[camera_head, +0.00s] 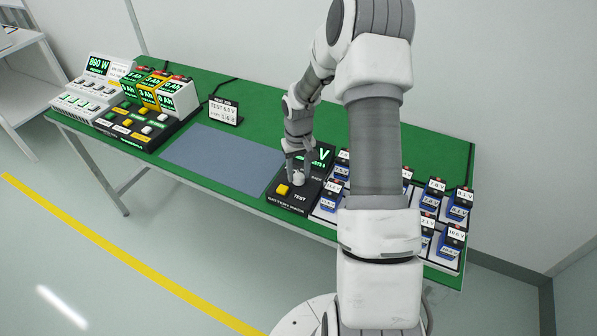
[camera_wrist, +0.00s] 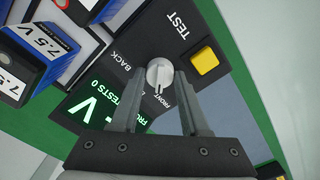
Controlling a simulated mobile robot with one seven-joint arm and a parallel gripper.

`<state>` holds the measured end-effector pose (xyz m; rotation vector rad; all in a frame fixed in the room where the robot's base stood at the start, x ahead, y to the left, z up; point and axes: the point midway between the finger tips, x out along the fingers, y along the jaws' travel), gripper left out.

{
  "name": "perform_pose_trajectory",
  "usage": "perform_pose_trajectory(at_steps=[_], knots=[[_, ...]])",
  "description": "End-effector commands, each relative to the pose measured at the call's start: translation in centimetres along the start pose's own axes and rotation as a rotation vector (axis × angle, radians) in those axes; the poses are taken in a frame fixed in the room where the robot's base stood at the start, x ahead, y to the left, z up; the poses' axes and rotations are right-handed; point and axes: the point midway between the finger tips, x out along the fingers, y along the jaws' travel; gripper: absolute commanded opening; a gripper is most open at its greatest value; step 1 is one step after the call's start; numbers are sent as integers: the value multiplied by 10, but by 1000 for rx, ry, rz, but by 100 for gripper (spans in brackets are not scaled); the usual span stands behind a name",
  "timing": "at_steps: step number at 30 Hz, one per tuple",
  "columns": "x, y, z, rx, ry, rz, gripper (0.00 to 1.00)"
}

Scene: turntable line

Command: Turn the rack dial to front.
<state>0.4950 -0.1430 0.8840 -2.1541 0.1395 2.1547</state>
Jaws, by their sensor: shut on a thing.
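The rack dial is a round white knob (camera_wrist: 159,75) with a raised grip on the black tester box (camera_head: 283,204). BACK and FRONT labels are printed around it. In the wrist view the grip runs roughly up and down the picture, its lower end towards the FRONT label (camera_wrist: 161,98). My gripper (camera_wrist: 160,80) is shut on the dial, one finger on each side. In the head view my gripper (camera_head: 298,174) points down at the white knob (camera_head: 298,180). The box's green display (camera_wrist: 103,108) shows a V and "TESTS 0"; a finger is close beside it.
A yellow TEST button (camera_wrist: 205,62) sits close to the dial. Racks of blue labelled batteries (camera_head: 331,187) stand right of the box, partly behind my arm. A bare grey-blue mat (camera_head: 222,158) lies left of it. A small sign (camera_head: 224,110) and a charger station (camera_head: 141,118) stand farther left.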

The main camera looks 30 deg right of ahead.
Motion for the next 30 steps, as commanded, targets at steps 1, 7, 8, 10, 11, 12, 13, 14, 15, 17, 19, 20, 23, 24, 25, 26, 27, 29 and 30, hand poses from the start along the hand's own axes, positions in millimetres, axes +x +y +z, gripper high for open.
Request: perform_pose_trajectory(at_steps=[1,7,8,10,11,12,13,14,15,17,19,20,23,24,25,26,27,29,30], knots=[[-1,0,0,-23,1,0,0],[-1,0,0,-86,1,0,0],[-1,0,0,-91,1,0,0],[-1,0,0,-102,1,0,0],[-1,0,0,-105,2,0,0],[-1,0,0,-108,2,0,0],[-1,0,0,-109,2,0,0],[-1,0,-1,-110,2,0,0],[-1,0,-1,-111,2,0,0],[-1,0,-1,-112,2,0,0],[-1,0,-1,-111,2,0,0],[-1,0,-1,-111,2,0,0],[-1,0,-1,-111,2,0,0],[-1,0,-1,-111,2,0,49],[-1,0,-1,-111,2,0,54],[-1,0,-1,-111,2,0,60],[-1,0,-1,-110,2,0,67],[-1,0,0,-110,1,0,75],[0,0,0,-110,1,0,75]])
